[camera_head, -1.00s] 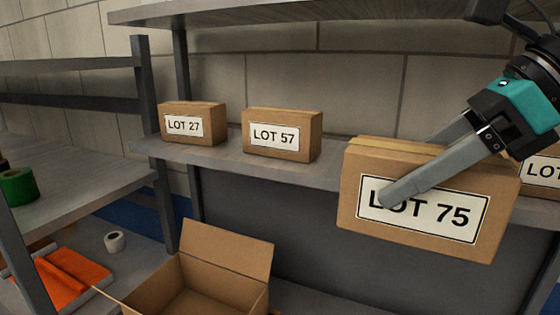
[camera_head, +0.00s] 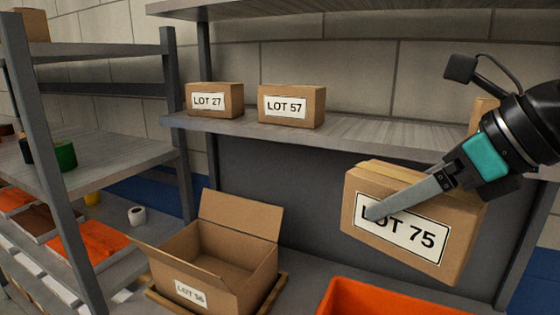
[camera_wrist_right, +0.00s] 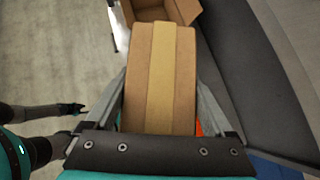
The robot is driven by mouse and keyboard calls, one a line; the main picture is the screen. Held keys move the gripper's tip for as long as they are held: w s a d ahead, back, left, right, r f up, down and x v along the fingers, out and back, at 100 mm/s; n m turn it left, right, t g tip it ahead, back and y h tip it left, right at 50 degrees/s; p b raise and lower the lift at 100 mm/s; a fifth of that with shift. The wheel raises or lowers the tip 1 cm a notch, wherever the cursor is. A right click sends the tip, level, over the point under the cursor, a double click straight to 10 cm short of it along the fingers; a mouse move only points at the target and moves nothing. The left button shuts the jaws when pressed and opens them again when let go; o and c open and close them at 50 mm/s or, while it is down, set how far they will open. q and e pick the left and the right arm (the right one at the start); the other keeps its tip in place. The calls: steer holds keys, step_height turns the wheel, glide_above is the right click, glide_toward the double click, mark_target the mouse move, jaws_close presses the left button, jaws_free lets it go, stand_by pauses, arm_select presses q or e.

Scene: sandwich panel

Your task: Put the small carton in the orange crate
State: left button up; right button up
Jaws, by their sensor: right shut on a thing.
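A small brown carton labelled LOT 75 (camera_head: 362,215) hangs tilted in my right gripper (camera_head: 385,207), in front of the shelf and above the lower surface. One finger lies across its label. In the right wrist view the carton (camera_wrist_right: 160,80) sits between both fingers of the right gripper (camera_wrist_right: 160,98), its taped top facing the camera. The orange crate (camera_head: 385,300) shows partly at the bottom edge of the head view, below the carton. A bit of orange shows beside the carton in the wrist view. My left gripper is not in the head view.
Cartons labelled LOT 27 (camera_head: 214,100) and LOT 57 (camera_head: 292,105) stand on the shelf (camera_head: 380,137). An open cardboard box (camera_head: 240,227) stands on a pallet left of the crate. A rack (camera_head: 60,190) with orange items and rolls stands at the left.

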steer(key=w+f+m+t+h+b, duration=0.1)
steer(key=w+f+m+h+b, duration=0.2)
steer(key=f, duration=0.7)
steer(key=w+f+m+t+h+b, duration=0.1)
steer(key=w+f+m+h+b, duration=0.2)
steer(key=f+b, duration=0.4)
step_height(320, 180, down, 3)
steer(key=w+m, duration=0.1)
steer(key=m, duration=0.1)
steer(key=shift+d+m, duration=0.2)
steer(key=shift+m, duration=0.1)
steer(key=shift+r, duration=0.1)
